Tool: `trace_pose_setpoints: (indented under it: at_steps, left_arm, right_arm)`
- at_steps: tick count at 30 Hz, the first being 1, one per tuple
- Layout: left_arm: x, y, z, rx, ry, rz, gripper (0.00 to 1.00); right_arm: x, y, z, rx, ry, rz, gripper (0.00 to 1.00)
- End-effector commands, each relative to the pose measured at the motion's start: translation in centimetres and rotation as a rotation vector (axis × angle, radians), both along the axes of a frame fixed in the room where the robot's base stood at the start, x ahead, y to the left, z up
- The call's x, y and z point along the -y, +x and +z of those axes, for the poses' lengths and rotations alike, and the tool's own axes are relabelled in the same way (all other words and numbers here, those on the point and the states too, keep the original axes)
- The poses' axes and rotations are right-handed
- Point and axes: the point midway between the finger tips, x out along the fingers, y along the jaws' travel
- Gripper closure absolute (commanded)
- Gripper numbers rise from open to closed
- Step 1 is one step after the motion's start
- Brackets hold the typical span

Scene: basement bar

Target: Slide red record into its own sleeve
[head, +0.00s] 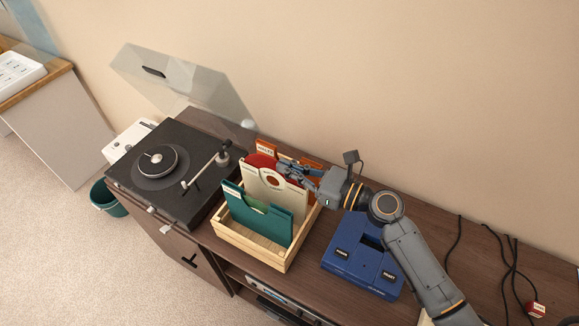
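A wooden crate (240,247) holds several upright record sleeves. A teal sleeve (262,220) is in front, a cream sleeve (262,200) with a round hole stands behind it, and orange sleeves (265,147) are at the back. A red record (260,160) shows as a red edge above the cream sleeve's left part; its lower part is hidden. A reddish round shape shows in the cream sleeve's hole. My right gripper (284,169) is at the top of the sleeves, right of the visible red edge; whether its fingers hold anything is unclear. My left gripper is out of view.
A black turntable (176,175) with its clear lid (185,85) raised stands left of the crate. A blue box (364,262) with two labelled buttons sits to the right, under my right arm. Black cables (508,265) and a small red box (535,309) lie farther right.

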Motion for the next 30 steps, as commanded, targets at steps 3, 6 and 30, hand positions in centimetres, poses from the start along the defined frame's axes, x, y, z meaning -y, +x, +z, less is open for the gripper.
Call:
trace_pose_setpoints:
  at_steps: [3,6,30]
  left_arm:
    - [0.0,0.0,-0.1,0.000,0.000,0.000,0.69]
    - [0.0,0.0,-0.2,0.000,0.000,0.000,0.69]
    - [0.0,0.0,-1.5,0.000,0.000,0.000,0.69]
  right_arm:
    - [0.0,0.0,-0.1,0.000,0.000,0.000,1.00]
    - [0.0,0.0,-0.3,0.000,0.000,0.000,1.00]
    - [0.0,0.0,-2.0,0.000,0.000,0.000,1.00]
